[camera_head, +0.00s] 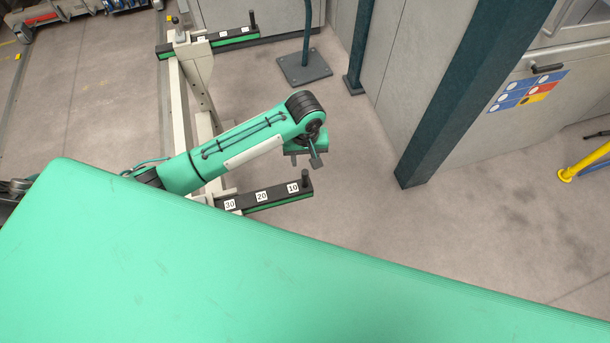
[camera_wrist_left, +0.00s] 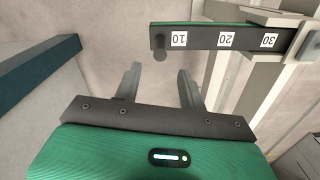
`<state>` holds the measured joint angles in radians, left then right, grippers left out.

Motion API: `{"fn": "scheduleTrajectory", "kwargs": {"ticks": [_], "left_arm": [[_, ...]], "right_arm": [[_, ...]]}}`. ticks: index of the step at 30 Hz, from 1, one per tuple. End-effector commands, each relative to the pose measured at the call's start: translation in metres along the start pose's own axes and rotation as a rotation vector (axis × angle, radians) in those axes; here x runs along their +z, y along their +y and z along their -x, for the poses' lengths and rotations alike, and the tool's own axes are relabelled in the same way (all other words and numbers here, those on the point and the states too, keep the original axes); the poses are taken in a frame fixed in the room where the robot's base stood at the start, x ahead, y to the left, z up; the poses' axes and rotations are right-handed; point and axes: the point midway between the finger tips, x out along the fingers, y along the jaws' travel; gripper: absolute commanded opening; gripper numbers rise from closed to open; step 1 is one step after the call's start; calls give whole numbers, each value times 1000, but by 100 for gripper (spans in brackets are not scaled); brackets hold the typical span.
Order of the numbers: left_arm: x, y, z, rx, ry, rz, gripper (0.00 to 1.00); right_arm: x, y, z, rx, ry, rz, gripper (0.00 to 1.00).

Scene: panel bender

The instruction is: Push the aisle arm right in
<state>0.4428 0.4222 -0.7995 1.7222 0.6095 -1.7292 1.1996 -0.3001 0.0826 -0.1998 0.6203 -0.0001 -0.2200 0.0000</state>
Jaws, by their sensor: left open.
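A dark sliding arm with a green side strip and white labels 30, 20 and 10 (camera_head: 262,197) sticks out to the right from a pale frame. An upright black peg (camera_head: 305,179) stands near its outer end. In the left wrist view the labelled arm (camera_wrist_left: 205,37) lies across the top right, with the peg (camera_wrist_left: 160,53) at its left end. A similar labelled arm (camera_head: 229,38) sits farther back on the frame. I cannot tell from labels which is the aisle arm. My left gripper (camera_head: 310,160) is open and empty, close to the near peg, apart from it in the wrist view (camera_wrist_left: 158,88).
The pale frame (camera_head: 200,78) stands behind my left arm. A dark teal post (camera_head: 455,95) and grey machine panels stand to the right. A base plate with a pole (camera_head: 303,67) is at the back. The floor (camera_head: 365,180) right of the near arm is clear.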

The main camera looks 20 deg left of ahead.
Motion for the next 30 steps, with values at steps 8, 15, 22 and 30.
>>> {"fn": "scheduleTrajectory", "kwargs": {"ticks": [8,15,22,30], "left_arm": [[1,-1,-60,-5,-2,0,41],[1,0,-97,-1,0,-2,41],[0,0,-110,-1,1,-2,41],[1,0,-111,0,1,-2,40]], "right_arm": [[-2,-2,13,-2,1,-1,28],[-3,-4,18,-5,1,-2,28],[-3,-4,19,-5,1,-2,28],[-3,-4,18,-4,1,-2,28]]}}
